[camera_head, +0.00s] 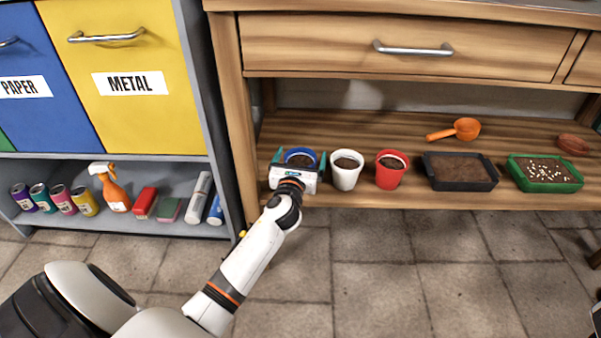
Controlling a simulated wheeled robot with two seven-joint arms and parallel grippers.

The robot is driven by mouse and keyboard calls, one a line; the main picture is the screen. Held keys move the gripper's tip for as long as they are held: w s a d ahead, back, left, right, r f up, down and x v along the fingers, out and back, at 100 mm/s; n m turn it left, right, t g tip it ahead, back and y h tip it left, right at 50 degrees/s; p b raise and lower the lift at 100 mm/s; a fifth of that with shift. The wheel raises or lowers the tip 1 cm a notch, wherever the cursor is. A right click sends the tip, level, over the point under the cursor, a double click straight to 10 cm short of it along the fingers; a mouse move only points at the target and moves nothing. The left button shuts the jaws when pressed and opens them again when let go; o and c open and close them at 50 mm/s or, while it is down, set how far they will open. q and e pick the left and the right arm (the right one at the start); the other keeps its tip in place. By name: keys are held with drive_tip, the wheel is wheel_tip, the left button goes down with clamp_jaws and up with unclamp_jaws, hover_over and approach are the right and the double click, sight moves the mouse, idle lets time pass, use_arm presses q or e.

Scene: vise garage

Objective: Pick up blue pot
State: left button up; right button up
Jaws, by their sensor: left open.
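The blue pot (300,153) stands on the low wooden shelf, with dark soil inside. Its blue rim shows, and its front is hidden behind my gripper. My left gripper (298,160) is at the pot, with one teal finger on each side of it. The fingers are open around the pot, and I cannot tell whether they touch it. My right gripper is not in view.
A white pot (346,170) stands close on the right, then a red pot (391,169). A black tray (459,172), a green tray (545,173) and an orange scoop (456,130) are farther right. A wooden drawer (400,48) overhangs the shelf.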

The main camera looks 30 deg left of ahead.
use_arm(q)
drive_tip(key=shift+w+a, duration=0.1)
drive_tip(key=shift+w, duration=0.15)
drive_tip(key=shift+r, duration=0.1)
drive_tip(key=c, duration=1.1)
